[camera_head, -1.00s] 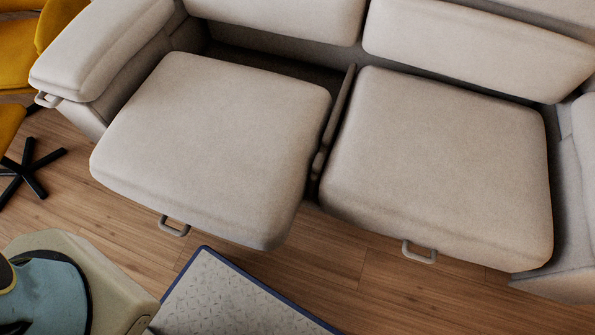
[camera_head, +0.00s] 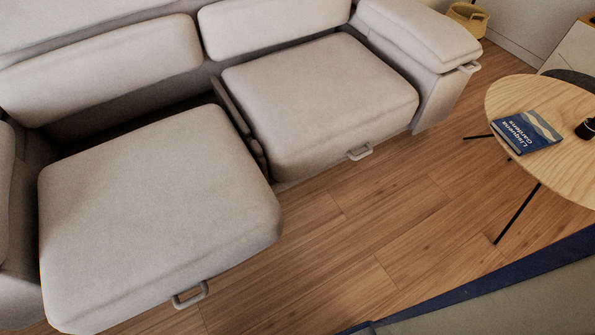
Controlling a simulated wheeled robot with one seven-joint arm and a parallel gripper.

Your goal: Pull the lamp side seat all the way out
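A beige sofa shows two seats, each with a grey loop handle on its front. The left seat (camera_head: 155,205) stands forward, with a dark gap between it and its backrest; its handle (camera_head: 190,295) is near the bottom edge. The right seat (camera_head: 318,95) sits close against its backrest, and its handle (camera_head: 360,152) is at its front right. No lamp is in view, so I cannot tell which seat is on the lamp side. My gripper is not in view, and nothing is seen touching either handle.
A round wooden table (camera_head: 510,98) with thin black legs stands at the right, bearing a blue book (camera_head: 526,132). A woven basket (camera_head: 467,18) is beyond the right armrest (camera_head: 420,32). The wood floor (camera_head: 340,235) before the right seat is clear.

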